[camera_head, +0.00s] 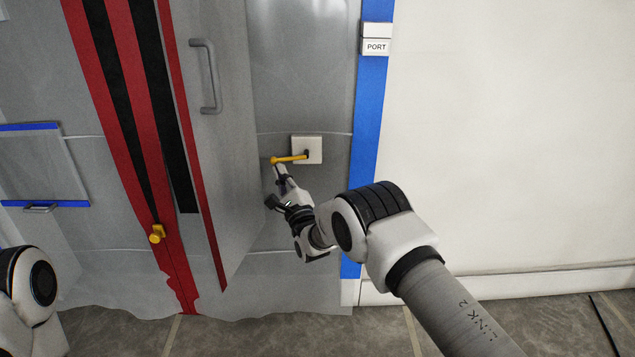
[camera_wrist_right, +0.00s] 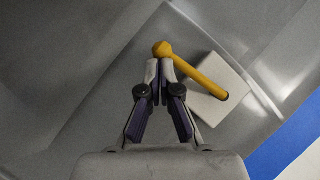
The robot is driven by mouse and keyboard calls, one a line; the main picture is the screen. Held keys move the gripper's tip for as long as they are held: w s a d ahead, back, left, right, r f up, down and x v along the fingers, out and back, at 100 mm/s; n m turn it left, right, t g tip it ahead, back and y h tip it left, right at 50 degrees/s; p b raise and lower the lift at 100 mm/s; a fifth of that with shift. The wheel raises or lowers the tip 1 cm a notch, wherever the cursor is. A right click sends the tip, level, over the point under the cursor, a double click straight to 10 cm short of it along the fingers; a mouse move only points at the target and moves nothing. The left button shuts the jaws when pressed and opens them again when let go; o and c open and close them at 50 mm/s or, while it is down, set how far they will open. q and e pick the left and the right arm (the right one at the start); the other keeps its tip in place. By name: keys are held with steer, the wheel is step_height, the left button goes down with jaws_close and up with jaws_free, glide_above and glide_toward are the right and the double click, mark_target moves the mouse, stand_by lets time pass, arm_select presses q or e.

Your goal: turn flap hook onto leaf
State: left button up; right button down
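The yellow flap hook (camera_head: 290,159) is a bar on a white square plate (camera_head: 314,146) on the grey wall. It lies nearly level in the head view, its knobbed free end toward the leaf (camera_head: 217,130), the grey panel with a handle. My right gripper (camera_head: 280,169) is just below that free end. In the right wrist view its fingertips (camera_wrist_right: 160,66) are nearly together, right at the knobbed end of the hook (camera_wrist_right: 200,75); the knob shows beyond them. I see nothing held between them, and cannot tell if they touch the hook. My left gripper is out of view.
Red and black bands run down the leaf's left side, with a yellow knob (camera_head: 157,234) low on them. A grey handle (camera_head: 208,77) stands out from the leaf. A blue strip (camera_head: 369,110) and a white wall (camera_head: 510,130) are at right. The tiled floor is below.

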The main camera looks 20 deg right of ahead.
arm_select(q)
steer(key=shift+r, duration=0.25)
arm_select(e)
steer(key=shift+w+a+r, duration=0.1)
steer(key=shift+a+r, duration=0.1)
steer(key=shift+r, duration=0.3)
